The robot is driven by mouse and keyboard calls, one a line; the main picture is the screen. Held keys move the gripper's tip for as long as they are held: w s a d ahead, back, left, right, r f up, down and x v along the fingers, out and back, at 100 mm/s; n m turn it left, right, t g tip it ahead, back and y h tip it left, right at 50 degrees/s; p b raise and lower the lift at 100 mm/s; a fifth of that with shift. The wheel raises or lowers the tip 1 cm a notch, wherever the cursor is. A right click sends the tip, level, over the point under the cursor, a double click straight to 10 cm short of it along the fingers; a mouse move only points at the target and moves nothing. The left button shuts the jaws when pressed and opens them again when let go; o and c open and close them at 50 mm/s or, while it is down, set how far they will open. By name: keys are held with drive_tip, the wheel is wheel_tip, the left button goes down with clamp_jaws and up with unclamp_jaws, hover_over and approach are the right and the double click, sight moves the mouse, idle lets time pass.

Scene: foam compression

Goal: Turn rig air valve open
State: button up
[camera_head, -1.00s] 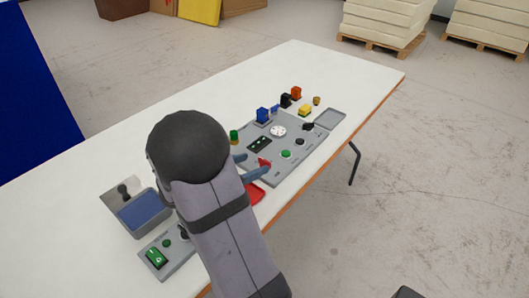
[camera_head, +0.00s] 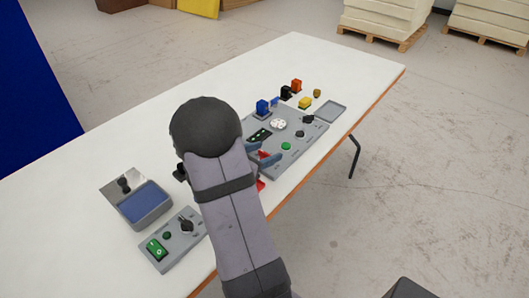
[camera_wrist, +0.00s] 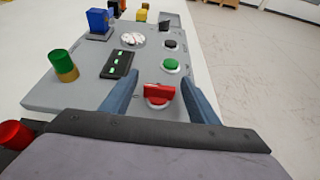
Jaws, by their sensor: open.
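In the head view my gripper (camera_head: 261,154) is over the front left part of the panel, and the red handle (camera_head: 264,154) shows partly between the fingers. My arm hides part of the panel there.
Green (camera_wrist: 171,64) and black (camera_wrist: 171,45) buttons lie beyond the handle. A green-and-yellow cylinder (camera_wrist: 64,66) stands at the left. A small control box (camera_head: 172,243) and a blue-lined tray (camera_head: 146,205) lie nearer left on the table. Coloured blocks stand behind the panel.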

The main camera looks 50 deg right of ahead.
drive_tip(key=c, duration=1.1)
drive_tip(key=shift+o, duration=0.2)
